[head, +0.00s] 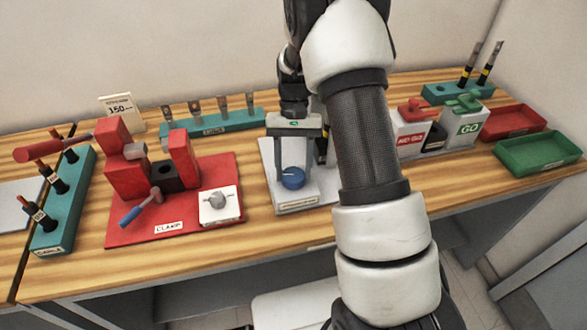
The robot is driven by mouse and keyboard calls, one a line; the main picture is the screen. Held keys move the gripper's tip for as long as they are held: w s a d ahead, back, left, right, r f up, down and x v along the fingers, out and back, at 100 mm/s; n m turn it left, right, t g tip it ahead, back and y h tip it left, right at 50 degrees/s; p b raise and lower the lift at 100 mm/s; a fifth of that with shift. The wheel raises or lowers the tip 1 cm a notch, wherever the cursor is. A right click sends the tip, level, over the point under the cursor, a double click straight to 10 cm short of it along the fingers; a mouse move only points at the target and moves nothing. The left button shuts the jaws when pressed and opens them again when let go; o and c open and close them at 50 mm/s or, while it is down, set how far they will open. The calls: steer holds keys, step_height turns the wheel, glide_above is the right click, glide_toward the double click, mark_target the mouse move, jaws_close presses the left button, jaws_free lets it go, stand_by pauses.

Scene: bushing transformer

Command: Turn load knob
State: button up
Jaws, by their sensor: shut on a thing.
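A round blue knob (291,178) with a light mark on top sits on a light grey stand (292,207), which has a label along its front. I take this as the load knob; the label is too small to read. My gripper (291,172) points down over the stand, with a finger on either side of the knob. It is shut on the blue knob. The right part of the stand is hidden behind my arm.
Left is a red clamp base (180,229) with a grey knob on a white plate (232,211). A teal tool rack (62,220) stands further left, another (215,124) behind. NO-GO (410,140) and GO boxes (470,126), red (514,122) and green trays (540,153) are right.

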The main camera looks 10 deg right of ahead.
steer(key=o, duration=1.1)
steer(key=v, duration=1.7)
steer(key=shift+w+r, duration=0.15)
steer(key=shift+r, duration=0.05)
steer(key=shift+c, duration=0.2)
